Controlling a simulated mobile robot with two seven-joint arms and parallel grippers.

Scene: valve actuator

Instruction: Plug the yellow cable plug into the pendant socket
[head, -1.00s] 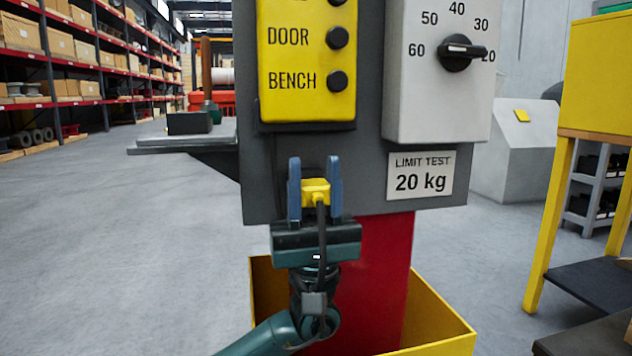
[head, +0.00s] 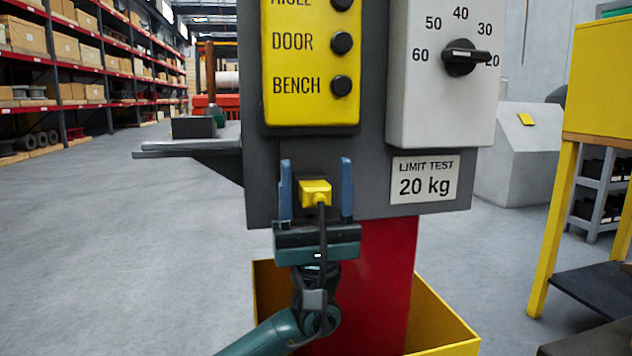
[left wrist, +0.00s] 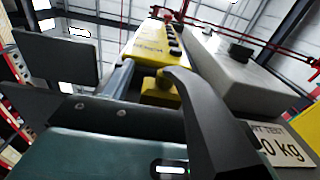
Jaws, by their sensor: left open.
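The yellow cable plug (head: 315,193) sits against the grey panel (head: 370,180), just below the yellow pendant (head: 308,103). Its black cable hangs down in front of my left gripper. The socket is hidden behind the plug, so I cannot tell how deep it sits. My left gripper (head: 316,190) is open, with one blue finger on each side of the plug and a gap to both. In the left wrist view the plug (left wrist: 158,92) shows partly behind the dark cable, below the pendant (left wrist: 150,48). My right gripper is not in view.
A grey box with a black dial (head: 465,57) and a "20 kg" sign (head: 424,180) are right of the pendant. A small shelf (head: 190,142) juts out left. A yellow bin (head: 440,325) surrounds the red column (head: 375,280). Open floor lies left.

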